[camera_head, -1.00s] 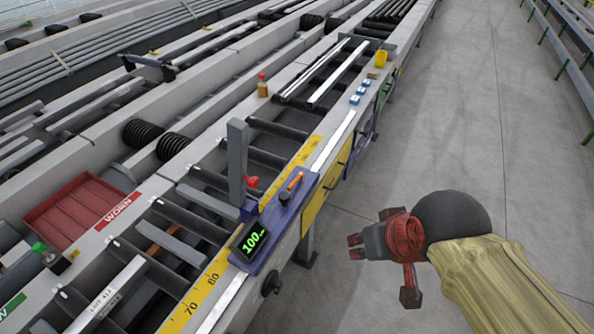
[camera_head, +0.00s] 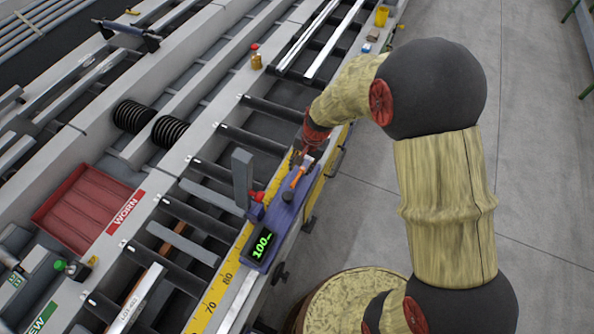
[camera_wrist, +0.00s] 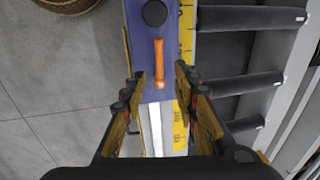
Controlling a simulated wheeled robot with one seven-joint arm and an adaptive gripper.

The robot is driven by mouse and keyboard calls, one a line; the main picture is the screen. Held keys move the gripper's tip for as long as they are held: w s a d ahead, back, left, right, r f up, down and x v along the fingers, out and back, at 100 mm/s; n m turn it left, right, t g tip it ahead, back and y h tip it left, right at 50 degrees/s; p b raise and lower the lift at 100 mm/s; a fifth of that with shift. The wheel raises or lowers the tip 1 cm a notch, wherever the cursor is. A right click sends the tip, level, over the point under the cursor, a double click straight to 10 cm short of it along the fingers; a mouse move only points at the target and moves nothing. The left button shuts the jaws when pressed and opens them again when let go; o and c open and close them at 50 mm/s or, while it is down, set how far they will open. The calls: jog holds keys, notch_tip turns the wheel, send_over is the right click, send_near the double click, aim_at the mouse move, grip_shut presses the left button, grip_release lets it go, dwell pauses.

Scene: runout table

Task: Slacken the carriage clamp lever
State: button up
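The carriage clamp lever (camera_head: 298,178) is an orange handle on a black round hub (camera_head: 288,196), on top of the purple carriage (camera_head: 277,222). In the wrist view the lever (camera_wrist: 159,62) points from its hub (camera_wrist: 154,13) toward my gripper.
The carriage carries a display (camera_head: 262,244) reading 100, a red knob (camera_head: 257,196) and a grey upright stop (camera_head: 242,178). It sits over a yellow scale (camera_head: 220,287) beside dark rollers. A red tray (camera_head: 88,210) is at left. The floor at right is clear.

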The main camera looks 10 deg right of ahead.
aim_at(297, 179)
jog(key=f, duration=0.3)
jog(key=a+f, duration=0.1)
jog(key=f, duration=0.1)
jog(key=f+b, duration=0.1)
jog(key=f, duration=0.2)
jog(key=shift+w+a+f, duration=0.2)
jog(key=shift+w+f, duration=0.1)
jog(key=shift+w, duration=0.1)
jog(key=shift+c, duration=1)
grip_shut()
